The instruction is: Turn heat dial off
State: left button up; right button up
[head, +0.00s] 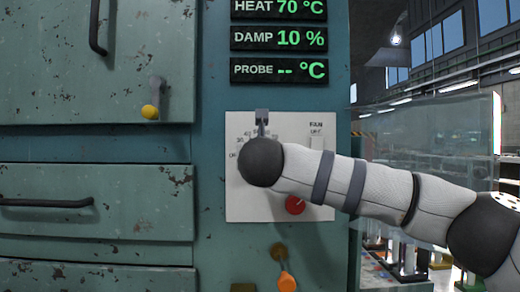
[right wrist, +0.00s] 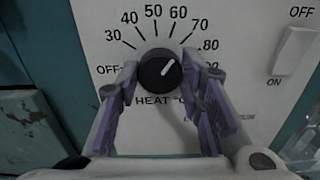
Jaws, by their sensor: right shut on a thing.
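The heat dial (right wrist: 160,74) is a round black knob on a white panel (head: 275,208), under a scale from OFF at the left through 30 to 80 and beyond. Its white pointer is tilted up and right, towards about 70. My right gripper (right wrist: 160,66) has its purple-padded fingers on both sides of the dial, shut on it. In the head view my right wrist hides the dial, and only a bit of my right gripper (head: 262,120) shows above it. The heat display (head: 279,9) reads 70 °C. My left gripper is not in view.
A fan switch (right wrist: 292,52) sits right of the dial. A red knob (head: 295,205) is low on the panel, with an orange-ended handle (head: 287,282) below. Damp and probe displays hang above. Teal doors with handles (head: 47,202) fill the left.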

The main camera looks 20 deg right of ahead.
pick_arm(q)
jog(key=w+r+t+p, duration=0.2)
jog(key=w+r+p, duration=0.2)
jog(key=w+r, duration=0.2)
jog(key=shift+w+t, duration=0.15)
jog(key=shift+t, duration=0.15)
pick_arm(e)
jog(key=shift+n, duration=13)
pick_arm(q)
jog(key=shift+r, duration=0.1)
pick_arm(e)
jog(key=o, duration=1.2)
jog(key=shift+c, duration=0.2)
